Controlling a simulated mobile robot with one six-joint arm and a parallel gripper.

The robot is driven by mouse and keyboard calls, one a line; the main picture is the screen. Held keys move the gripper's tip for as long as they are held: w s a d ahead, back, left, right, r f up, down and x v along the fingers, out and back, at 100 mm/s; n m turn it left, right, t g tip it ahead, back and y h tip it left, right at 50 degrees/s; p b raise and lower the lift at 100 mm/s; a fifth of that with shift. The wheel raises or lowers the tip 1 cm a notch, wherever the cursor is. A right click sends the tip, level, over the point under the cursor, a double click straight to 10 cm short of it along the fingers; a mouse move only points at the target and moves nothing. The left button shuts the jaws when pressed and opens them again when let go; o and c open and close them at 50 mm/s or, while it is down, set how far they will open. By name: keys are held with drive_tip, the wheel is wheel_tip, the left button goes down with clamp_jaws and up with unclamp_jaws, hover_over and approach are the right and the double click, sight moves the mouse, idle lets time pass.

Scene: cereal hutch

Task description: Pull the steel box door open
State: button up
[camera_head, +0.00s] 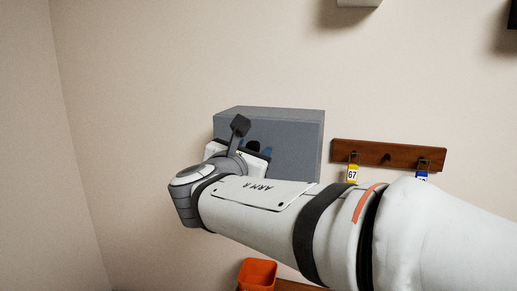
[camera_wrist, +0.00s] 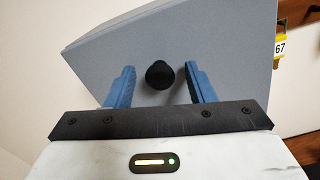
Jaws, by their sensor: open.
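The steel box (camera_head: 296,129) is a grey box on the wall, and its door looks shut. In the wrist view the box's grey face (camera_wrist: 205,45) fills the upper middle, tilted in the picture. A round black knob (camera_wrist: 160,75) stands out from that face; it also shows small and dark in the head view (camera_head: 253,146). My gripper (camera_wrist: 160,80) is open, with one blue finger on each side of the knob. Neither finger visibly touches it. In the head view my arm hides the lower left of the box and most of my gripper (camera_head: 256,151).
A brown wooden key rack (camera_head: 387,155) with yellow (camera_head: 352,173) and blue tags hangs on the wall right of the box. An orange bin (camera_head: 258,274) stands below. A white object (camera_head: 358,3) is at the top edge. The wall left of the box is clear.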

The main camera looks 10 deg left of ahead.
clamp_jaws()
idle(0.4)
drive_tip(key=shift+r, duration=0.1)
drive_tip(key=shift+a, duration=0.1)
